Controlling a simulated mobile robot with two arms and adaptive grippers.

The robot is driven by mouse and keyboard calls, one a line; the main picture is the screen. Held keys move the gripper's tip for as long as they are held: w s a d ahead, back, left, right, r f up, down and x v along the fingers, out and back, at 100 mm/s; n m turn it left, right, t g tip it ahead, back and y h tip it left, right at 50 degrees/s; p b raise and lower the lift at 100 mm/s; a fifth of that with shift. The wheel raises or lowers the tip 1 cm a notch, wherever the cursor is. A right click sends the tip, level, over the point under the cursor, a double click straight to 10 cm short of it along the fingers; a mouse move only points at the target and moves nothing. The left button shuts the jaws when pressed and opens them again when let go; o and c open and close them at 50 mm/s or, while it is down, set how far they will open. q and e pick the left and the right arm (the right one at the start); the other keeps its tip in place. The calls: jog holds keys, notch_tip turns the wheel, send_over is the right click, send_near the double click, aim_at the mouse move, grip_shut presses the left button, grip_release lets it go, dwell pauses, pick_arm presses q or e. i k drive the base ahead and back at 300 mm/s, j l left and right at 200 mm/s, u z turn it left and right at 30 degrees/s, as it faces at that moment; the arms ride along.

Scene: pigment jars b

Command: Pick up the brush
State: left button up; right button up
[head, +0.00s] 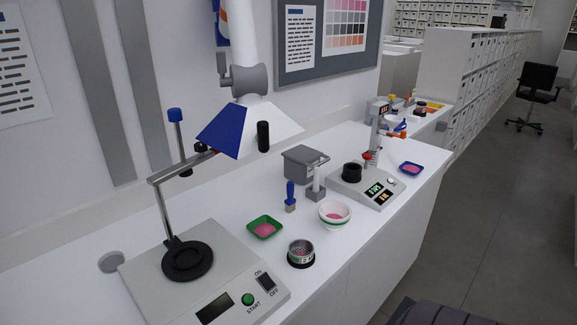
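What looks like the brush (290,196) stands upright on the white counter (235,205), near its middle. It has a blue handle at the top and a greyish block-like lower end. It stands behind and to the right of a green dish (265,228) with pink powder. A white bowl (335,215) with a green band and pink contents is to its right. Neither of my grippers shows in the head view.
A grey box (305,160) and a small grey stand (316,188) are close behind and right of the brush. A sieve (301,253) sits in front. A machine with a START button (200,282) fills the near left. A scale-like device (365,190) stands right. A blue-and-white hood (235,128) hangs above.

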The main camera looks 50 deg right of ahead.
aim_at(290, 202)
jog(key=z, duration=1.55)
